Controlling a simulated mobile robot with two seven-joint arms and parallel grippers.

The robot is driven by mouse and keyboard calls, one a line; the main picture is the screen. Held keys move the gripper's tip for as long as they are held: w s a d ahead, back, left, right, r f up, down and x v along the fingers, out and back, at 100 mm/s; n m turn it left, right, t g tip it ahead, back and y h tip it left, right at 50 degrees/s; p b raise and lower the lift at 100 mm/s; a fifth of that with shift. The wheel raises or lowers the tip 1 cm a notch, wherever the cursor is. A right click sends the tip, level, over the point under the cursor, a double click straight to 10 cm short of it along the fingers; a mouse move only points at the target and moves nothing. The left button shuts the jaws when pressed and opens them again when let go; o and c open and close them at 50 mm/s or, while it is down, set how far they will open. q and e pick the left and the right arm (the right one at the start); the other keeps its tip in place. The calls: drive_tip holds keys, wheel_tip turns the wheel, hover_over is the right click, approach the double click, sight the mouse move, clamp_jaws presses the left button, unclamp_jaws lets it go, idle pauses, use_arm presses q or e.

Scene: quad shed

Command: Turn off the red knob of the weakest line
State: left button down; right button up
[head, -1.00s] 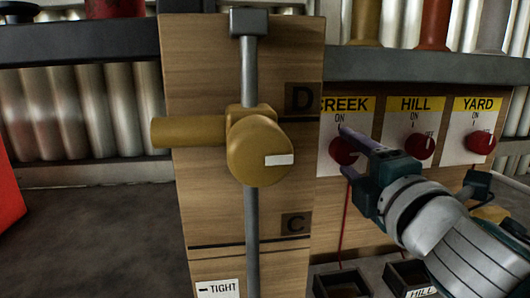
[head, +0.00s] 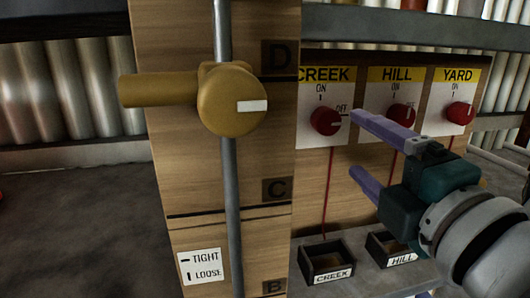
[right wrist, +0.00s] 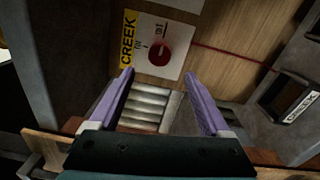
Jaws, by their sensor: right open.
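Three red knobs sit on white plates on a wooden panel: CREEK (head: 326,121), HILL (head: 402,117) and YARD (head: 459,113). Each plate has ON above and an OFF mark to the right where legible. My right gripper (head: 354,145) is open and empty. Its purple fingers point left, in front of the panel between the CREEK and HILL knobs, partly covering the HILL plate. In the right wrist view, the CREEK knob (right wrist: 158,54) lies beyond the open fingertips (right wrist: 157,75), apart from them. A light mark points towards OFF, but whether it is on the knob is unclear. My left gripper is out of view.
A TIGHT/LOOSE label (head: 201,266) is below. Small trays marked CREEK (head: 327,262) and HILL (head: 381,245) stand under the panel. Red lines run down from the knobs.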

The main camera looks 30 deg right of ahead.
drive_tip(key=shift+s+a, duration=0.15)
drive_tip(key=shift+s, duration=0.45)
